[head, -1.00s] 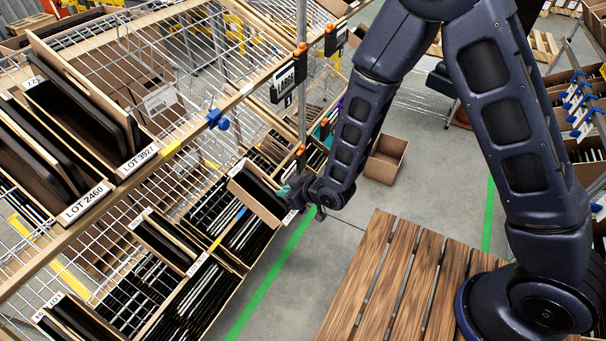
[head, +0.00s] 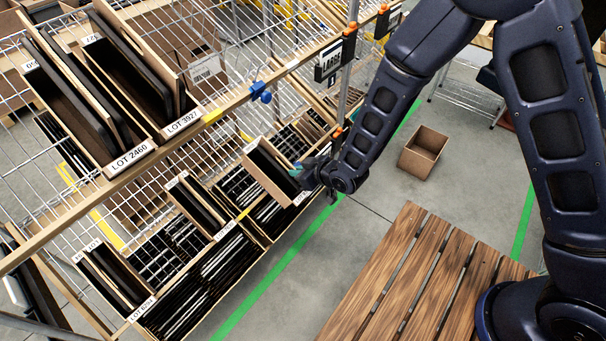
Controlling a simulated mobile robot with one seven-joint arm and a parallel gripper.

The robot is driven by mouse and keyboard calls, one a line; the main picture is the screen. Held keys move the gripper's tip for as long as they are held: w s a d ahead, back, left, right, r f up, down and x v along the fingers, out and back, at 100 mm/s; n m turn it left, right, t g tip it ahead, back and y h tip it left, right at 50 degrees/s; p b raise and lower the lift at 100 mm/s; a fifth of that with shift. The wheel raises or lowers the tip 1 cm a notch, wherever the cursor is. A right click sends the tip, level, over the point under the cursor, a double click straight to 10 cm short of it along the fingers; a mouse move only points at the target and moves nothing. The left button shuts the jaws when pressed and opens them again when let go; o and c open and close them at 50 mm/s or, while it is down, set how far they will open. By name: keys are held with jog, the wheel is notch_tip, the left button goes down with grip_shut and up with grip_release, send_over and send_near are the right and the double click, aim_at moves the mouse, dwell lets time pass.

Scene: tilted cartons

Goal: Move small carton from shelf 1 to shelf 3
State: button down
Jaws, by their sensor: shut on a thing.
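A small brown carton (head: 265,182) with dark flat items inside shows at the centre of the head view, tilted, by the front edge of the lower shelf (head: 243,258). My gripper (head: 304,181) is shut on the carton at its front right end. The arm reaches in from the right, and the fingertips are partly hidden and small. I cannot tell whether the carton's bottom touches the shelf. A white label is partly visible on its front, too small to read.
The upper shelf (head: 215,118) holds cartons labelled LOT 2460 (head: 131,160) and LOT 3927 (head: 183,123). A blue clamp (head: 261,92) sits on the upper rail. An empty box (head: 423,151) stands on open floor right of the rack.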

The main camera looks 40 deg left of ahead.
aim_at(269, 151)
jog(key=shift+a, duration=8.85)
jog(key=shift+a+f, duration=0.45)
jog(key=shift+f, duration=0.45)
jog(key=shift+a+f, duration=0.4)
jog(key=shift+f, duration=0.55)
jog(key=c, duration=1.5)
grip_release()
jog(key=shift+f, duration=0.1)
jog(key=v, duration=1)
jog(key=shift+d+r, duration=0.3)
